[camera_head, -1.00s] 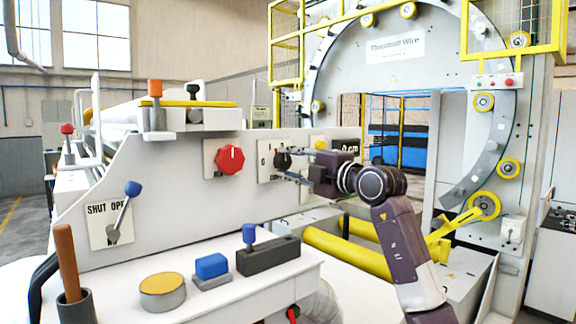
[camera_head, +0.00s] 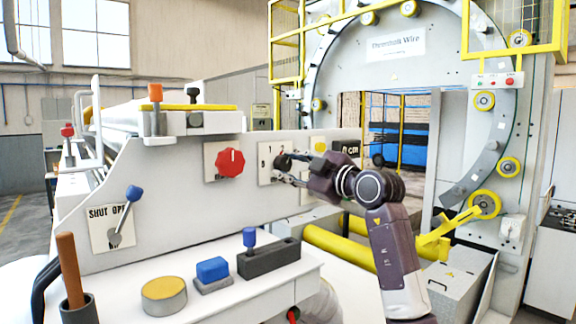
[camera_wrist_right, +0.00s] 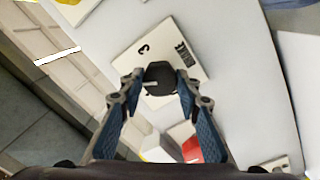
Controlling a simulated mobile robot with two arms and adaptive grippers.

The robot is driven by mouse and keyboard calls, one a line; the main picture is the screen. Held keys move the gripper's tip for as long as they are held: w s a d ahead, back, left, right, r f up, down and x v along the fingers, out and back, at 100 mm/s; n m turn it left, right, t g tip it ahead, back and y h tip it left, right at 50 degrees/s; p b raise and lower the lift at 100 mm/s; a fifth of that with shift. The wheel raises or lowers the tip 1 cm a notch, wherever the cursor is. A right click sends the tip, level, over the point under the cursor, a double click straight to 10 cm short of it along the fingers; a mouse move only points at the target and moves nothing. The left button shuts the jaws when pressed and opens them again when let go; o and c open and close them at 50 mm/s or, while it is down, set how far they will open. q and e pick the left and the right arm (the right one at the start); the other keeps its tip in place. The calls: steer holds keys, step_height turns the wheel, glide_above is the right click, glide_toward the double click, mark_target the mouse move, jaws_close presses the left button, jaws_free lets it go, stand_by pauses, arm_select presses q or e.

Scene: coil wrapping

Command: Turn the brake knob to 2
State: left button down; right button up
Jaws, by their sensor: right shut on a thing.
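The black brake knob (camera_head: 283,162) sits on a pale square plate (camera_head: 264,178) on the grey machine panel. My right gripper (camera_head: 288,167) reaches it from the right, with its fingers around it. In the right wrist view the knob (camera_wrist_right: 160,77) is between the two fingertips of my right gripper (camera_wrist_right: 158,84), and the gripper is shut on it. A short pale mark shows on the knob's left side there. The plate (camera_wrist_right: 190,62) carries a dark label and a character that I cannot read surely. My left gripper is not in view.
A red knob (camera_head: 230,163) is just left of the brake knob. A yellow button (camera_head: 320,144) and a dark display (camera_head: 346,147) are to its right. A shut/open lever (camera_head: 125,215) is further left. The front shelf holds blue and yellow controls.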

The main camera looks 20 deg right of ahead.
steer(key=shift+f, duration=0.25)
steer(key=o, duration=0.9)
steer(key=shift+o, duration=1.3)
steer(key=shift+d+r, duration=0.1)
steer(key=shift+d, duration=0.05)
steer(key=shift+s, duration=0.1)
steer(key=v, duration=1.2)
